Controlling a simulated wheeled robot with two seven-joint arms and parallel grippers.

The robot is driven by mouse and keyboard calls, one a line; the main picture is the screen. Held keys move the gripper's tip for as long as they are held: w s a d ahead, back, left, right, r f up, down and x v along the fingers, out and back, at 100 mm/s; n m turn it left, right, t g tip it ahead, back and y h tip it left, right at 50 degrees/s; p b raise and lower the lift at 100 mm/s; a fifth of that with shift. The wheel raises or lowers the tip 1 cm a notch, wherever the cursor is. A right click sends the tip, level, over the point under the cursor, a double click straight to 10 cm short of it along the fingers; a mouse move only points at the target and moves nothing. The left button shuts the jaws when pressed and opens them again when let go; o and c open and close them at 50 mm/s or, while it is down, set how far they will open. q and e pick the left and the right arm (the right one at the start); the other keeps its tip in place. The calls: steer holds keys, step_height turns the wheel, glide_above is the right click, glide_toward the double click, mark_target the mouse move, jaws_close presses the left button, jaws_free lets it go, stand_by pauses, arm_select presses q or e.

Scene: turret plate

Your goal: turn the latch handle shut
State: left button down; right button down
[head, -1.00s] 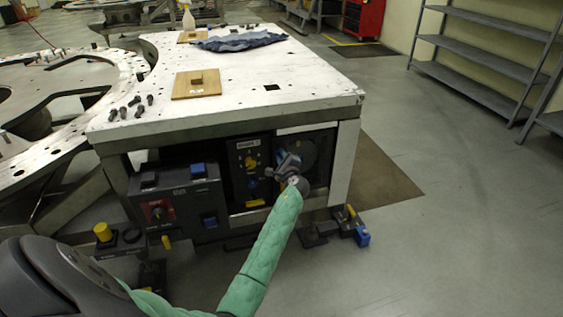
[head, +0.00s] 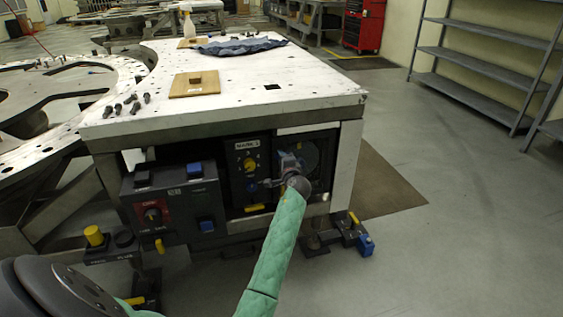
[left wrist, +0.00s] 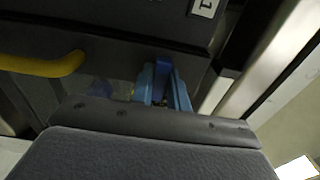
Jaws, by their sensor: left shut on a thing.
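My left gripper (head: 289,162) is at the front of the white-topped table, before a dark panel with a round plate (head: 317,154). In the left wrist view its blue-grey fingers (left wrist: 161,86) are shut on a narrow darker blue piece, which I take to be the latch handle (left wrist: 161,70). Most of the handle is hidden by the fingers in both views, so its exact angle cannot be told. My right gripper is not in view.
A yellow bar handle (left wrist: 45,67) shows in the wrist view. Blue and yellow floor fittings (head: 352,231) stand below right.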

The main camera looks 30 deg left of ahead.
arm_select(q)
steer(key=shift+f, duration=0.1)
stand_by(0.5)
steer(key=c, duration=1.4)
jaws_free()
steer(key=shift+o, duration=0.2)
steer(key=v, duration=0.7)
steer(key=shift+s+d, duration=0.25)
steer(key=shift+s, duration=0.05)
steer(key=shift+n, duration=0.3)
